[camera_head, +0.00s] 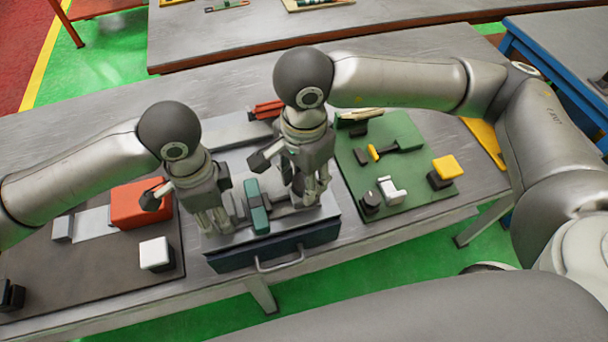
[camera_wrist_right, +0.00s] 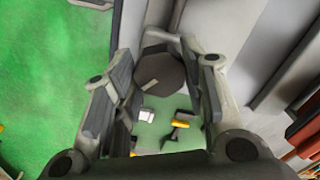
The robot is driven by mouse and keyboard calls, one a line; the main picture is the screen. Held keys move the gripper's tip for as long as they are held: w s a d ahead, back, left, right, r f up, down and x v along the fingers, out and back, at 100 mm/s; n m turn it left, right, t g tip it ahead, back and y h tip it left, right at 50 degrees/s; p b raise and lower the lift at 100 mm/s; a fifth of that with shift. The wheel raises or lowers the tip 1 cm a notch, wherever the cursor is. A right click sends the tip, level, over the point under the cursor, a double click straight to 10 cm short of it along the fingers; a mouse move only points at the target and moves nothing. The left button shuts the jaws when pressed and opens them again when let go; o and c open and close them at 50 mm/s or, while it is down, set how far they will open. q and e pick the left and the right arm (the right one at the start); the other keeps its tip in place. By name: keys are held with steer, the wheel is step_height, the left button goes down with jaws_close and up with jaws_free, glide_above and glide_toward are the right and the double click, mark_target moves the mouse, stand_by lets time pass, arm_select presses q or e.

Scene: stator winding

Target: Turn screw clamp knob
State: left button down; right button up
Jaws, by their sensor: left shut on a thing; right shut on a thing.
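The screw clamp assembly (camera_head: 258,216), with a teal-green block and grey-metal parts, sits on a grey plate in the middle of the table. Its dark faceted knob (camera_wrist_right: 160,78) shows between the right fingers in the right wrist view, with a pale mark on its face. My right gripper (camera_head: 310,197) points down at the right side of the assembly, shut on the knob, which its fingers hide in the head view. My left gripper (camera_head: 218,225) points down at the left side, shut on a part of the assembly that its fingers mostly hide.
A green mat (camera_head: 415,150) at the right holds a white part (camera_head: 391,188), a yellow-topped block (camera_head: 448,167) and dark pieces. A dark mat (camera_head: 100,275) at the left holds an orange-red box (camera_head: 138,203) and a white cube (camera_head: 155,252). A drawer (camera_head: 275,252) is at the front edge.

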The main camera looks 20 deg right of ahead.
steer(key=m, duration=0.5)
steer(key=shift+m, duration=0.3)
steer(key=m, duration=0.5)
steer(key=shift+m, duration=0.4)
steer(key=o, duration=1)
steer(key=shift+r, duration=0.1)
arm_select(q)
steer(key=c, duration=0.6)
jaws_free()
steer(key=shift+c, duration=0.2)
arm_select(e)
step_height(320, 180, up, 12)
